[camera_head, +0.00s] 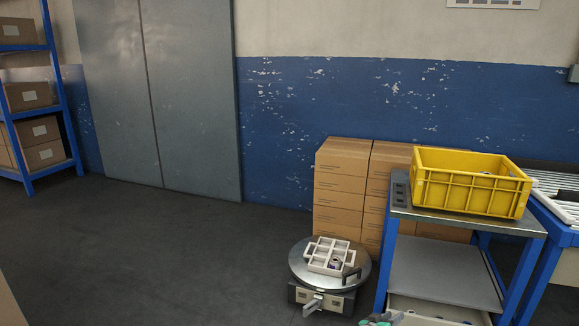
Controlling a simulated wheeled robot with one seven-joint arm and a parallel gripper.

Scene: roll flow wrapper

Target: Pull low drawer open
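A pale drawer or bin (440,314) shows low in the blue-legged metal trolley (430,270), under its middle shelf. It is cut off by the bottom edge of the head view, so its front and handle are hidden and I cannot tell how far it is open. My gripper (382,319) seems to be the small grey and teal piece at the bottom edge, beside the trolley's front left leg. Only its top shows. I cannot tell whether it touches the drawer or holds anything.
A yellow crate (470,195) stands on the trolley top. A round metal turntable (300,268) bearing a white compartment tray (333,245) is to the left. Stacked cardboard boxes (340,190) stand behind. A blue rack (66,110) is far left. The floor (150,260) at left is clear.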

